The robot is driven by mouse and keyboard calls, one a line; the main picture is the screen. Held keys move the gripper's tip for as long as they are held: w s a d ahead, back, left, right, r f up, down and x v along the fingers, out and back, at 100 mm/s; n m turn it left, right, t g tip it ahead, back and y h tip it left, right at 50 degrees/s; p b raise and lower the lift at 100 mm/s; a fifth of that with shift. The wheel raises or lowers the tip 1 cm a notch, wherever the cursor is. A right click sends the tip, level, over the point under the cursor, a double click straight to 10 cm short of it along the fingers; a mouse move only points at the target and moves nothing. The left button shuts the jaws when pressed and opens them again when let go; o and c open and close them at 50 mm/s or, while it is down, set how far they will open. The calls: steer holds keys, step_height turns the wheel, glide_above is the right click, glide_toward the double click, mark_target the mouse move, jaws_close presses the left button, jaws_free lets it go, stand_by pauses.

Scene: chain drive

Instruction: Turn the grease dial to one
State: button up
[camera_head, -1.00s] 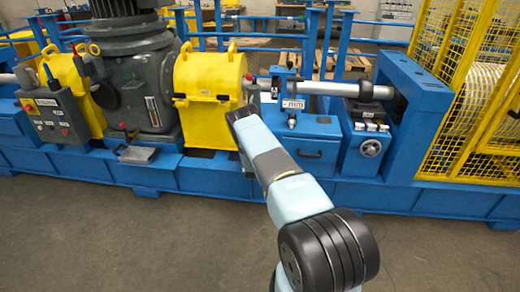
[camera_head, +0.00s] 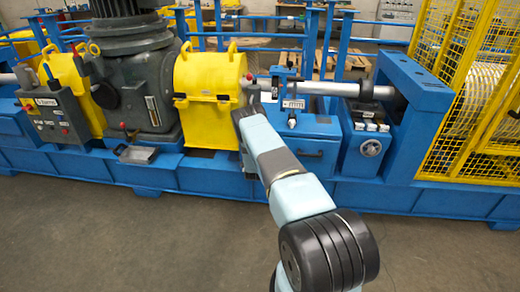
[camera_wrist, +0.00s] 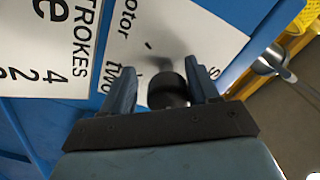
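In the wrist view a round black knob (camera_wrist: 168,91) stands in front of a white plate with black print (camera_wrist: 135,40). The letters "otor" and "two" can be read near it; the rest of the lettering is cut off or covered. My gripper (camera_wrist: 164,84) has its two blue-grey fingers on either side of the knob. A gap shows on the left of the knob; the right finger is close to it, and I cannot tell whether it touches. In the head view my forearm hides the knob, and my fingertips cannot be made out.
A yellow housing (camera_head: 208,72) stands left of my arm. A metal shaft (camera_head: 325,88) and a handwheel (camera_head: 371,148) are to its right. A yellow cage (camera_head: 480,90) stands at the far right. The floor in front is clear.

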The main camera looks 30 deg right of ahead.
steer(key=shift+o, duration=0.6)
steer(key=shift+r, duration=0.15)
steer(key=v, duration=1.3)
steer(key=shift+s+a, duration=0.2)
steer(key=shift+s, duration=0.05)
